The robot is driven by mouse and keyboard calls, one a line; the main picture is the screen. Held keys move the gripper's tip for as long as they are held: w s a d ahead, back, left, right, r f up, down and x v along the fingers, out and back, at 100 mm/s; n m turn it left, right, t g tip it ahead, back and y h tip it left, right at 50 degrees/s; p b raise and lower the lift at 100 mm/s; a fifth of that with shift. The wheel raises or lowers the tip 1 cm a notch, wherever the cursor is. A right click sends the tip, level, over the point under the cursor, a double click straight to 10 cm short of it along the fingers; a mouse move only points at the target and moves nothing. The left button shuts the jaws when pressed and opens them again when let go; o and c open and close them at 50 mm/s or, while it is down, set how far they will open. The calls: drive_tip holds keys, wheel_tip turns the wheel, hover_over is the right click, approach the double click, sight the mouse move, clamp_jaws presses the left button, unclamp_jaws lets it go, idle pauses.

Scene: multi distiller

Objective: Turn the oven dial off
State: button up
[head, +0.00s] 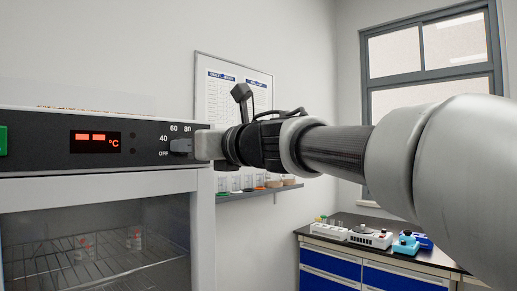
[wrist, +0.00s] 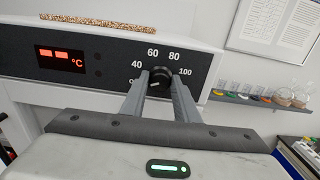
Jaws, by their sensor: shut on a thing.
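The oven (head: 100,190) stands at the left in the head view, with a dark control panel (head: 60,145). The round black dial (wrist: 161,77) shows in the wrist view, with 40, 60, 80 and 100 printed around it. OFF is printed at its lower left, partly hidden by a finger in that view. A short white mark sits low on the dial's face, toward the OFF side; its exact alignment is unclear. My gripper (wrist: 160,79) is shut on the dial, one finger on each side. In the head view my gripper (head: 190,147) largely hides the dial.
The oven's red display (head: 95,142) shows two bars and °C. Below is the glass door (head: 95,245) with wire racks inside. A shelf (head: 258,190) with glassware is on the wall behind. A bench (head: 375,262) with instruments stands at the right.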

idle(0.3)
drive_tip(key=o, duration=1)
drive_tip(key=p+v, duration=0.1)
drive_tip(key=v, duration=1.6)
drive_tip(key=shift+s, duration=0.2)
drive_tip(key=shift+d, duration=0.1)
